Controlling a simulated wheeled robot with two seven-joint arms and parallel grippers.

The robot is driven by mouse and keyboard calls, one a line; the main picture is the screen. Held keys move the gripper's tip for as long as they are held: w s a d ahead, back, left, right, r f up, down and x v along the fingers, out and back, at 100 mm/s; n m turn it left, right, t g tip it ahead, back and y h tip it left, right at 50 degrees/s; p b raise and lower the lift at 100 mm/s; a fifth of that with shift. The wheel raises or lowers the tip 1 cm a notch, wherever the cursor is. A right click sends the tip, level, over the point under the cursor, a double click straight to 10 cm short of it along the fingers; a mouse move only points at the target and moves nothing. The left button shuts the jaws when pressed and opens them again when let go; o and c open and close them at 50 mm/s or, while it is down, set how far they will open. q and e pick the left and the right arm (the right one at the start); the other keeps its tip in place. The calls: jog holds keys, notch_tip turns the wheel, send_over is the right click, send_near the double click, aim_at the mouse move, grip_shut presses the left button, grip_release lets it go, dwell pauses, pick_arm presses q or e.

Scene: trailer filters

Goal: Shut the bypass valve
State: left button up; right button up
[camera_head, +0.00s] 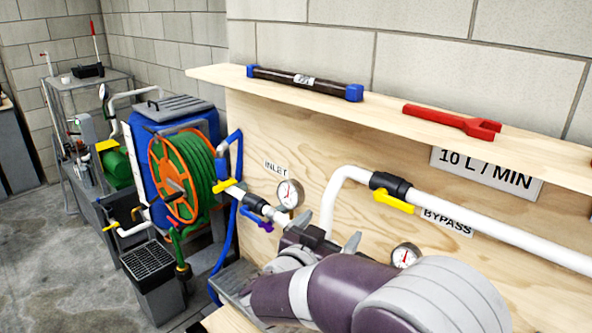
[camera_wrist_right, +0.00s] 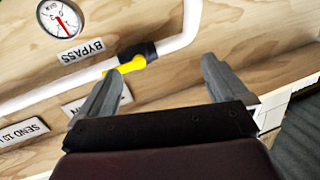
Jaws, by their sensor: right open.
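The bypass valve (camera_head: 390,184) is a black body on a white pipe, above the BYPASS label (camera_head: 447,222). Its yellow handle (camera_head: 396,202) lies roughly along the pipe. My right gripper (camera_head: 331,225) is open and empty, lower left of the valve in the head view. In the right wrist view, the yellow handle (camera_wrist_right: 125,66) and black valve body (camera_wrist_right: 138,52) show beyond the open fingers (camera_wrist_right: 158,68), closer to the left finger. No contact with the handle shows. My left gripper is not in view.
A wooden shelf (camera_head: 330,105) above holds a filter cartridge (camera_head: 303,79) and a red wrench (camera_head: 452,121). Left of my arm are the inlet gauge (camera_head: 290,194), a blue-handled valve (camera_head: 258,219) and a green hose reel (camera_head: 183,175). Another gauge (camera_head: 405,256) sits below the bypass pipe.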

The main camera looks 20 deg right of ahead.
jog(key=s+d+r+m+g+h, duration=0.1)
jog(key=r+g+h, duration=0.1)
jog(key=h, duration=0.1)
send_near(393, 200)
jog(key=shift+g, duration=0.4)
jog(key=p+x, duration=0.1)
jog(key=x, duration=0.2)
jog(key=p+x, duration=0.2)
jog(key=x, duration=0.1)
jog(key=shift+w+d+r, duration=0.15)
jog(key=shift+w, duration=0.4)
jog(key=shift+s+d+r+m, duration=0.2)
jog(key=shift+d+r+m, duration=0.1)
jog(key=shift+d+r, duration=0.1)
jog(key=shift+d, duration=0.25)
jog(key=shift+w+d+f, duration=0.6)
jog(key=shift+w+d, duration=0.1)
jog(key=shift+d, duration=0.1)
jog(key=shift+s+a+r, duration=0.15)
jog(key=shift+a, duration=0.05)
jog(key=c, duration=0.9)
jog(key=shift+c, duration=1.2)
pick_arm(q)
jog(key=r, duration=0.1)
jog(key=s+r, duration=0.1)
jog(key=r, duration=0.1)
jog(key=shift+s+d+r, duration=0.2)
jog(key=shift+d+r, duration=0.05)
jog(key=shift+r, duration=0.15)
